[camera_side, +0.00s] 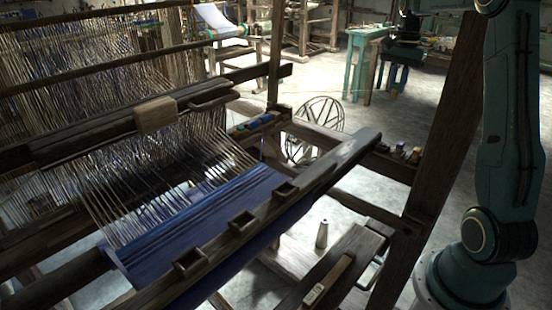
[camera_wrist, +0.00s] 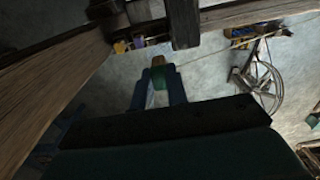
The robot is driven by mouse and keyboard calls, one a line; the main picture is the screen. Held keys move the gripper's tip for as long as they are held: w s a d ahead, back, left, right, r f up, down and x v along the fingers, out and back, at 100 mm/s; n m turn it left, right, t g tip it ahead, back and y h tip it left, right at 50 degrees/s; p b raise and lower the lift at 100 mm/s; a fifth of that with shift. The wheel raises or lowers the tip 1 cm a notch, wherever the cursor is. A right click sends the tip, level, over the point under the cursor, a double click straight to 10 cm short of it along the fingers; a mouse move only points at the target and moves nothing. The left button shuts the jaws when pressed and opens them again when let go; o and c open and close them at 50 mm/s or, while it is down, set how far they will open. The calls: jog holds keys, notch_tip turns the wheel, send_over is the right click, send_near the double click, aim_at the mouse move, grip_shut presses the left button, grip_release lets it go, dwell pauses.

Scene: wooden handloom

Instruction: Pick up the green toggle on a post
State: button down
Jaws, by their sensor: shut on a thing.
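The green toggle (camera_wrist: 164,80) is between the two blue fingers of my gripper (camera_wrist: 158,84) in the wrist view. A tan end piece (camera_wrist: 158,61) sticks out past the fingertips. My gripper is shut on the toggle. A pale part shows between the fingers behind the green, too blurred to make out. In the side view my gripper (camera_side: 396,83) hangs fingers down at the upper right, seemingly raised above the floor. The held toggle is small and dark there, and I cannot tell its parts.
The loom's blue cloth (camera_side: 205,232) and dark front beam (camera_side: 240,222) fill the left and centre. A wooden post (camera_side: 437,130) stands between the loom and my arm. Small spools (camera_side: 398,151) sit on a side rail. A wheel (camera_side: 318,122) stands behind. A cone (camera_side: 322,234) stands low down.

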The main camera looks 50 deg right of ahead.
jog(key=shift+r, duration=1.3)
